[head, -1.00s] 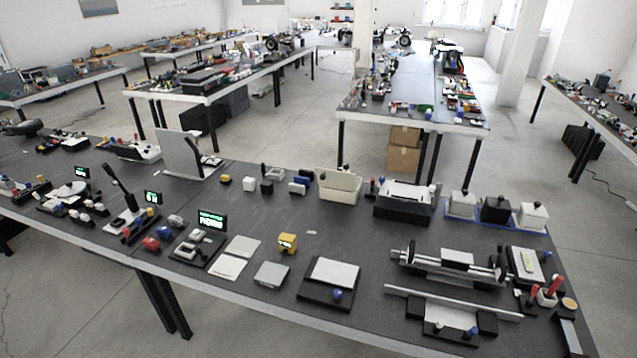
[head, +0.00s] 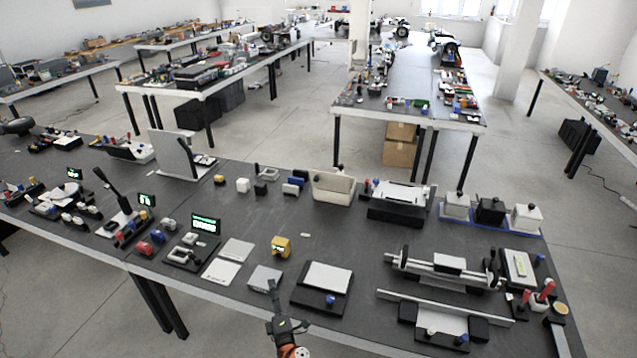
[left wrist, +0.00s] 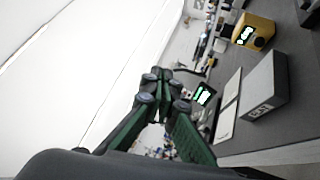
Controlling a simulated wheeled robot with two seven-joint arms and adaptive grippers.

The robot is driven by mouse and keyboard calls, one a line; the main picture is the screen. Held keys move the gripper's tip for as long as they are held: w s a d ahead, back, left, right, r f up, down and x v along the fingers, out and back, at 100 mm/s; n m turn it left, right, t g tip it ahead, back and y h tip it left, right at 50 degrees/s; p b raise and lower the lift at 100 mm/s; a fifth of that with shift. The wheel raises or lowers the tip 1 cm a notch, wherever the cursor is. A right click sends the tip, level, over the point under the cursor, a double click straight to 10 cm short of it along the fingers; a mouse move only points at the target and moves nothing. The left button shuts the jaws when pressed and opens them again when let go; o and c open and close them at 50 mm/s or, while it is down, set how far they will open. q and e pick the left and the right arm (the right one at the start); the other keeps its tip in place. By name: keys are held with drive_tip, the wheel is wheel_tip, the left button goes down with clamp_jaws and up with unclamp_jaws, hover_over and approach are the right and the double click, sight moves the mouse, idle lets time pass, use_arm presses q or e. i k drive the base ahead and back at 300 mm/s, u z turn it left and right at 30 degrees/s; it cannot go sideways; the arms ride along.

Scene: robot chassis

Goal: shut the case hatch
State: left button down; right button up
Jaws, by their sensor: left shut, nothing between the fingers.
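A beige case (head: 333,188) with a dark knob at its top stands at the back middle of the dark table in the head view. Its pale front panel appears raised, but its exact angle is hard to tell. My left gripper (head: 272,288) is at the table's front edge, close to a small grey block (head: 263,277), well in front of the case and to its left. In the left wrist view its fingers (left wrist: 165,78) are together and empty. The case cannot be made out there. My right gripper is not in view.
A yellow device (head: 280,246) stands beyond the grey block, also in the left wrist view (left wrist: 253,32). A black-based plate with a blue knob (head: 323,283) lies right of my gripper. A tall grey panel (head: 172,153) stands back left. The table between yellow device and case is mostly clear.

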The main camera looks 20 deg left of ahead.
sight(329, 185)
drive_tip(key=i, duration=1.75)
